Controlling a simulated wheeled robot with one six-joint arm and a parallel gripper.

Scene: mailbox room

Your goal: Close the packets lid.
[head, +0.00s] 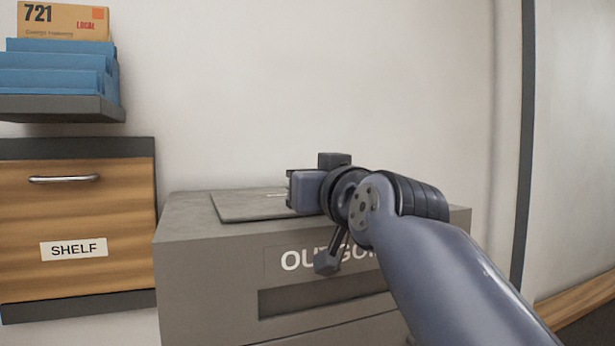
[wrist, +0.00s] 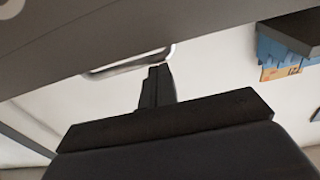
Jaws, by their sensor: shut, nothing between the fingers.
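A flat grey lid (head: 238,207) lies on top of the grey box marked "OUTGO…" (head: 200,262). It looks level, or nearly so, with some pale lettering near its right end. My gripper (head: 292,190) is over the right part of the lid and covers that end. I cannot tell whether it touches the lid. In the wrist view my gripper's fingers (wrist: 156,86) are together and empty, by the edge of a grey surface (wrist: 90,40) with a pale metal bar or handle (wrist: 128,62). The lid's right end and any gap beneath it are hidden.
A wooden cabinet labelled "SHELF" (head: 110,205) with a metal handle stands left of the box. Above it, a dark shelf (head: 60,108) holds blue envelopes (head: 60,80) and an orange parcel (head: 70,20). The white wall (head: 300,80) behind the box is bare.

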